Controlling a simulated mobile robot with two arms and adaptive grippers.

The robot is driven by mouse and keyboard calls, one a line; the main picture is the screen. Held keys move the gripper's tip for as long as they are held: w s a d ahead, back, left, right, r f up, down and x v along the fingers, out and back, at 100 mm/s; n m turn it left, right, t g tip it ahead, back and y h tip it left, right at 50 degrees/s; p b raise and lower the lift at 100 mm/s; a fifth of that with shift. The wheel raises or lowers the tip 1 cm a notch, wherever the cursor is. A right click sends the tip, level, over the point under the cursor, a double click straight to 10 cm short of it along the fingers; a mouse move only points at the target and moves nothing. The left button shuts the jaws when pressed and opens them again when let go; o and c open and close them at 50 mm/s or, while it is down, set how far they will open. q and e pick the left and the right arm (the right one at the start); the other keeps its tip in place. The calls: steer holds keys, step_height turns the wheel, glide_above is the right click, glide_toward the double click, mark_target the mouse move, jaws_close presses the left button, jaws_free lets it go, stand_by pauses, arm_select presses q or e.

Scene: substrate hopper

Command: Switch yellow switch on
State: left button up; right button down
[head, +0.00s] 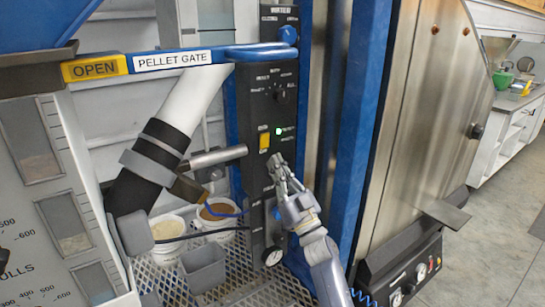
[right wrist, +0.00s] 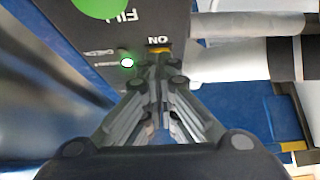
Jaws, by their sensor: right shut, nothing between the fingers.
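The yellow switch (head: 264,139) is on the dark upright control panel (head: 257,105), beside a small lit green light (head: 279,131). My right gripper (head: 279,163) is shut and empty, its fingertips just below and to the right of the switch in the head view. In the right wrist view, the shut fingers (right wrist: 158,58) point at the panel and cover part of the yellow switch (right wrist: 160,47), next to the word ON. Whether the fingertips touch it I cannot tell. My left gripper is not in view.
A blue handle bar (head: 225,54) labelled PELLET GATE crosses in front of the panel's upper part. A metal pipe (head: 218,157) and two buckets (head: 222,212) are left of the panel. A blue post (head: 355,130) stands close right of my right arm.

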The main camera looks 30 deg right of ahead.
steer(key=v, duration=0.8)
steer(key=shift+s, duration=0.25)
steer(key=shift+f, duration=0.15)
step_height(320, 180, down, 24)
steer(key=a+m+g+h, duration=0.2)
steer(key=m+g+h, duration=0.15)
steer(key=g, duration=0.25)
steer(key=s+a+f+n+g+p, duration=0.1)
steer(key=s+f+g, duration=0.25)
steer(key=f, duration=0.65)
steer(key=s+a+f+g, duration=0.15)
steer(key=s+f, duration=0.25)
steer(key=f, duration=0.6)
steer(key=s+a+f+n+g, duration=0.25)
steer(key=s+f+g, duration=0.55)
steer(key=s+f, duration=1.1)
steer(key=s+f+g, duration=0.2)
steer(key=s, duration=1)
steer(key=s+a+f+g+p, duration=0.1)
steer(key=s+f+g, duration=0.1)
steer(key=s, duration=1)
steer(key=shift+s+a+f+n+g, duration=0.3)
steer(key=shift+f+n+g, duration=0.1)
steer(key=shift+g, duration=0.3)
